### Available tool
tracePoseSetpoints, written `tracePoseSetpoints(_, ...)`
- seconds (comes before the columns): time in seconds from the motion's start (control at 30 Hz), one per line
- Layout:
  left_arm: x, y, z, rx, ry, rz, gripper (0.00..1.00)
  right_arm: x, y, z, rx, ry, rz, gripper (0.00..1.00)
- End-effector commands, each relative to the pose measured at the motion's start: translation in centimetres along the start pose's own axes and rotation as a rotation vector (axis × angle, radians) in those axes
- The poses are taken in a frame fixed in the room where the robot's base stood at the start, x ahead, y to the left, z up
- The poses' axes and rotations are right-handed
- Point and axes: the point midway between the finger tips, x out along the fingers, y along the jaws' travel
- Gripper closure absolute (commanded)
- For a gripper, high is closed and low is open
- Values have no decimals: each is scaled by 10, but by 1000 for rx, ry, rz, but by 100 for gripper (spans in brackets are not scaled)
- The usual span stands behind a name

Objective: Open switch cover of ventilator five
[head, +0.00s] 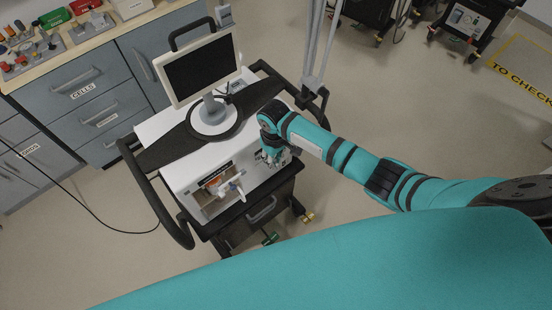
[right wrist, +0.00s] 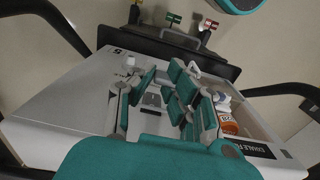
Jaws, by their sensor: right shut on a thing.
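The ventilator is a white cart-mounted unit (head: 188,176) with a dark screen (head: 198,70) on top. A "5" shows on its white housing (right wrist: 75,95) in the right wrist view. My right gripper (head: 270,157) is at the front panel, right of the open bay; it also shows in the right wrist view (right wrist: 163,92). Its fingers are closed in around the small grey switch cover (right wrist: 152,99), which is partly hidden between them. I cannot tell how far the cover is raised. My left gripper is not in view.
An open bay (head: 212,205) with an orange-labelled item and white fittings is left of the gripper. Black handle rails (head: 172,222) flank the cart. A pole (head: 312,60) stands behind it.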

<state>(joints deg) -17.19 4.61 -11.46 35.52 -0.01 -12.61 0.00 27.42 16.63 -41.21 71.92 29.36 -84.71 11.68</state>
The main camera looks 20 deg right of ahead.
Motion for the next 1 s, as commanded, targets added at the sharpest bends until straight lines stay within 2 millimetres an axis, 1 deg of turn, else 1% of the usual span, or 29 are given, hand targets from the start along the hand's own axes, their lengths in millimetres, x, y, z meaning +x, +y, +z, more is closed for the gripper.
tracePoseSetpoints(0.03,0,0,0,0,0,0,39,1,-10,0,-8,-1,-18,100)
tracePoseSetpoints(0.27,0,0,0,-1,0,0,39,2,-10,1,-9,-1,-19,100)
tracePoseSetpoints(0.3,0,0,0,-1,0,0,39,2,-10,1,-9,-1,-19,85)
tracePoseSetpoints(0.57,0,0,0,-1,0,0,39,2,-10,1,-9,-1,-19,51)
tracePoseSetpoints(0.6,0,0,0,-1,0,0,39,2,-11,1,-9,0,-19,50)
tracePoseSetpoints(1.0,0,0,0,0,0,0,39,0,-10,-1,-8,3,-19,50)
